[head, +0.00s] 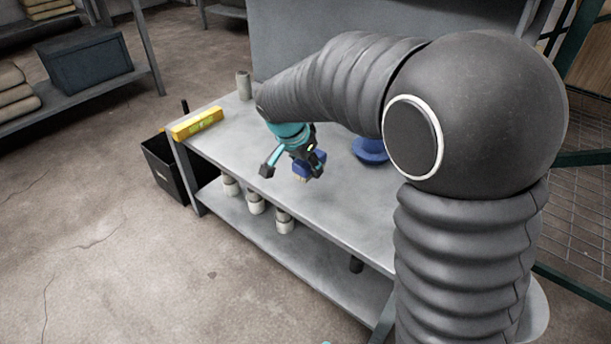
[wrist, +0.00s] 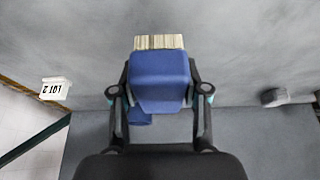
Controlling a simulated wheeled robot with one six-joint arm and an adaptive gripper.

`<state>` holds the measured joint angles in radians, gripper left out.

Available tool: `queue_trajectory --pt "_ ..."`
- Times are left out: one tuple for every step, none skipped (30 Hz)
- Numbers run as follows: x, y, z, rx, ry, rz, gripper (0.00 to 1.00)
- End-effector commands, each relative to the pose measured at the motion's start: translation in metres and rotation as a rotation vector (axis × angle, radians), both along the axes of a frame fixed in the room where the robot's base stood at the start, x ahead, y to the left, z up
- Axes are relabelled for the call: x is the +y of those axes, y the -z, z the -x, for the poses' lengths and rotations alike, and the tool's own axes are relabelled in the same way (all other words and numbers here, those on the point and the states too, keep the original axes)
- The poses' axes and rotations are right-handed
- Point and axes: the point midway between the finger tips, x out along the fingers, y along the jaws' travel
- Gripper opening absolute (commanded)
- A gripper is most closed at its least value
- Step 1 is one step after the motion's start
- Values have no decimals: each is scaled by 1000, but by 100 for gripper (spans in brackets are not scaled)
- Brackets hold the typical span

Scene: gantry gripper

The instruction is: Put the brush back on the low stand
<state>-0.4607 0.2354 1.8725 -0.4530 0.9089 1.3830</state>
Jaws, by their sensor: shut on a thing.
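The brush is a blue block with pale bristles. In the wrist view the brush (wrist: 160,82) sits between the two fingers of my gripper (wrist: 159,90), which is shut on it, with its bristles at the top of the picture. In the head view the brush (head: 301,172) hangs at my gripper (head: 293,170) over the bench top, bristles down. I cannot tell its exact height. A round blue piece (head: 369,152), which looks like the low stand, is on the bench to the right of my gripper, partly hidden by my arm.
The grey bench (head: 345,208) has clear room in front of my gripper. A yellow level (head: 197,123) lies at its left end, and a grey cylinder (head: 244,86) stands at the back. Several pale cylinders (head: 256,203) stand on the lower shelf. A black bin (head: 165,165) is on the floor.

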Motion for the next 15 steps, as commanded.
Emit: queue_trajectory --pt "3 3 -4 0 0 0 0" --pt "4 5 -6 0 0 0 0" --pt "5 5 -8 0 0 0 0" --pt "5 6 -9 0 0 0 0" --pt "6 7 -10 0 0 0 0" --pt "6 8 -10 0 0 0 0" --pt "6 10 -10 0 0 0 0" --pt "6 13 -10 1 -1 1 0" --pt "5 17 -10 1 0 2 0" --pt "5 21 -10 2 -1 2 0" --pt "5 26 -10 2 -2 2 0" --pt "5 32 -9 3 -2 2 0" --pt "5 36 -9 3 -1 2 0" --pt "5 40 -9 2 -1 3 0" --pt "6 44 -9 1 -1 1 0"
